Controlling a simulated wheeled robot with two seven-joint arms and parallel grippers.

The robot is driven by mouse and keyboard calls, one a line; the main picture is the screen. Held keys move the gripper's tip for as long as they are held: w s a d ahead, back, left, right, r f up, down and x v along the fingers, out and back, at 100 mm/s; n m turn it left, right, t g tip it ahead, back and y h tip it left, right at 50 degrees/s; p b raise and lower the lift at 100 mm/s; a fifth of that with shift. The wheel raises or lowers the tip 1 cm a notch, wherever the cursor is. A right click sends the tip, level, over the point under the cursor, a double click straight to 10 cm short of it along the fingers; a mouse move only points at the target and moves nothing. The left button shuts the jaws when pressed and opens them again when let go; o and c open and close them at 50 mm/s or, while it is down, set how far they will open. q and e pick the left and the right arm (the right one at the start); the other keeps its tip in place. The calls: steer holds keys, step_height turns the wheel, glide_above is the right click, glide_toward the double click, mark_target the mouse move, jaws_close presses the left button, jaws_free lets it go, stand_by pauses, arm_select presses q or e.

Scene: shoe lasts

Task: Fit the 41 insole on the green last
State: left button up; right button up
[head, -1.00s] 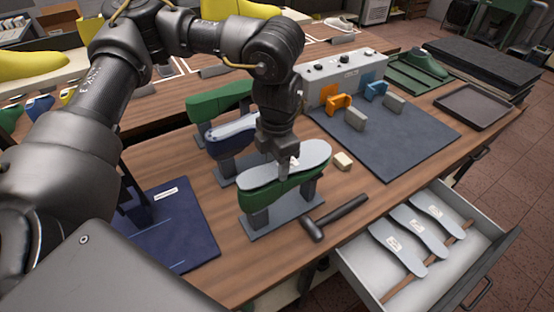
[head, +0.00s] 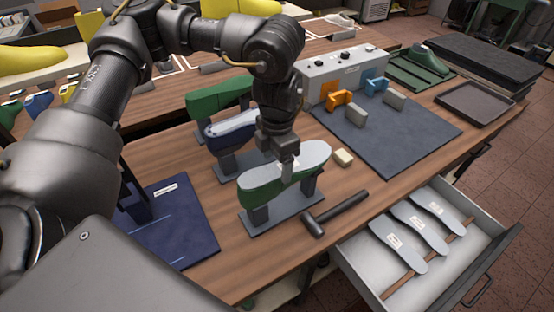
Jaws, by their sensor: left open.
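The green last (head: 272,197) stands upside down on a grey stand near the front of the bench. A grey insole (head: 258,179) with a small white label lies along its top, and its outline roughly matches the last. My left gripper (head: 287,168) is open, pointing down at the middle of this insole. I cannot tell whether its fingertips touch it. The number on the label is too small to read. My right gripper is not in view.
Several labelled insoles (head: 421,231) lie in the open drawer (head: 356,255). A hammer (head: 335,212) and a pale block (head: 343,158) lie beside the last. A blue last (head: 226,139) with an insole and another green last (head: 217,98) stand behind. A dark mat (head: 420,142) holds orange and blue clamps.

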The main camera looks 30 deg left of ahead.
arm_select(q)
step_height(320, 180, up, 11)
steer(key=b, duration=0.1)
stand_by(0.5)
steer(key=shift+d+f, duration=0.1)
stand_by(0.3)
